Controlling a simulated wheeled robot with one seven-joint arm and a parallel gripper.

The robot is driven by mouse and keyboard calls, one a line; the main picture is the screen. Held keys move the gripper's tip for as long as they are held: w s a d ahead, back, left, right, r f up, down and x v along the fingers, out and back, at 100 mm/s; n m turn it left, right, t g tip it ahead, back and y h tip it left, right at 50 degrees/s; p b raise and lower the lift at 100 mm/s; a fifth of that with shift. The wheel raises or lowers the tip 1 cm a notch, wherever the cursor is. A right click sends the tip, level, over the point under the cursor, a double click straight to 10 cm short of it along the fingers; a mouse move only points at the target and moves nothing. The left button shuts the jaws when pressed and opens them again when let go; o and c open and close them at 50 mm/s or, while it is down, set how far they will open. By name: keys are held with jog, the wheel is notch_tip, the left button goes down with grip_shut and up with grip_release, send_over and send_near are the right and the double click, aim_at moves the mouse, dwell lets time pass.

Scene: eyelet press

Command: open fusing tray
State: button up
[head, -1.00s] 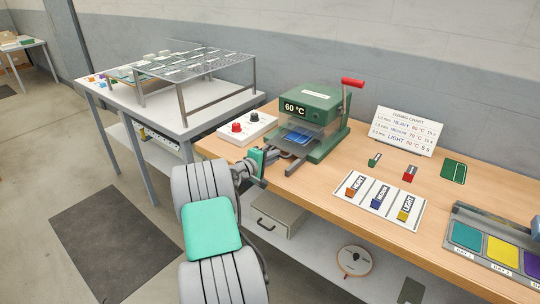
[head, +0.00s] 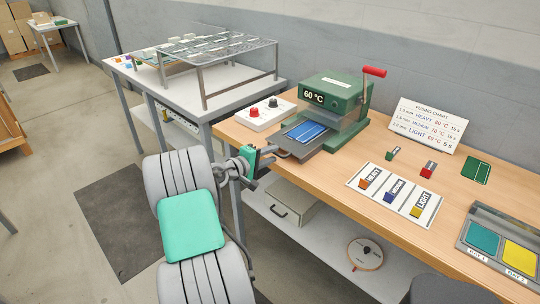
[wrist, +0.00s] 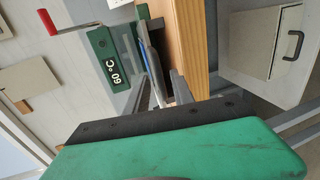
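The green fusing press (head: 335,100) stands on the wooden bench, its display reading 60 °C. Its grey fusing tray (head: 283,143) is slid out at the front left, with a blue piece (head: 306,131) lying on it. My gripper (head: 264,156) is at the tray's front end, by the handle. The press's red-knobbed lever (head: 374,71) is up.
A white control box (head: 262,113) with red and black knobs stands left of the press. A fusing chart (head: 426,124), a card of labelled colour blocks (head: 393,194) and small parts lie to the right. A drawer box (head: 281,206) sits on the shelf below.

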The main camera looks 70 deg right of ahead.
jog(key=v, duration=0.8)
jog(key=shift+b, duration=0.4)
